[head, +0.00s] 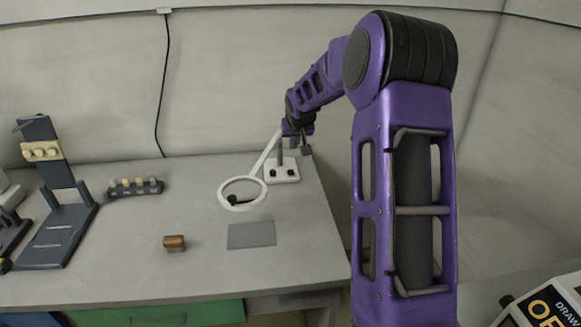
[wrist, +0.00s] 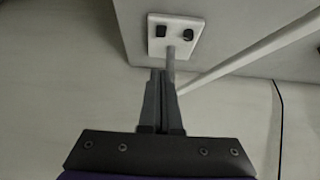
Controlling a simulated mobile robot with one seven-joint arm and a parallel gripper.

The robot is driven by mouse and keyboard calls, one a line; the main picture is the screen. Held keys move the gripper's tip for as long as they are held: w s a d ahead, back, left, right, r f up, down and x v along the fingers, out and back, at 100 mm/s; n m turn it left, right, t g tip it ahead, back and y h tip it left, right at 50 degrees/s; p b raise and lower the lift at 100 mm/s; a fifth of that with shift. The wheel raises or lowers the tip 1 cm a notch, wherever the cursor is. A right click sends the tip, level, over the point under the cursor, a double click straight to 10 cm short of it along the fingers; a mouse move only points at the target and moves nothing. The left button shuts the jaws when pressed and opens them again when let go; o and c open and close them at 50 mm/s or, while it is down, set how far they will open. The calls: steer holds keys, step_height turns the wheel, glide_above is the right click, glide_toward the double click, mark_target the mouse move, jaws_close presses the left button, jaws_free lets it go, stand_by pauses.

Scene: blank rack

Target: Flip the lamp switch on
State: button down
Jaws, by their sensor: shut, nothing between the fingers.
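The lamp has a white base (head: 283,177) at the back right of the table, with a post, a slanted white arm and a white ring head (head: 222,199). In the wrist view the white base (wrist: 158,53) carries two black switch knobs, a left one (wrist: 161,30) and a right one (wrist: 188,34). I cannot tell which way either is set. My gripper (wrist: 163,73) is shut and empty, close beside the post in the picture. In the head view my gripper (head: 306,148) is above the base's right side, partly hidden.
The grey table (head: 120,248) holds a flat grey plate (head: 252,234), a brown block (head: 174,243), a small rack with pegs (head: 136,188) and a dark stand (head: 68,220) at left. A wall stands behind.

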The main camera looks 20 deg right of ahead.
glide_above(291, 172)
steer(key=f, duration=0.8)
steer(key=shift+s+a+f+b, duration=0.1)
steer(key=shift+s+f+b, duration=0.1)
steer(key=shift+s+b, duration=0.15)
steer(key=shift+s+a+f, duration=0.1)
steer(key=shift+s+f, duration=0.05)
steer(key=shift+f, duration=0.45)
steer(key=shift+s+f, duration=0.15)
steer(key=shift+f, duration=0.4)
steer(key=shift+s+f, duration=0.1)
steer(key=shift+f, duration=0.55)
steer(key=shift+s+f+b, duration=0.15)
steer(key=shift+f+b, duration=0.35)
steer(key=shift+b, duration=0.25)
steer(key=shift+r, duration=0.15)
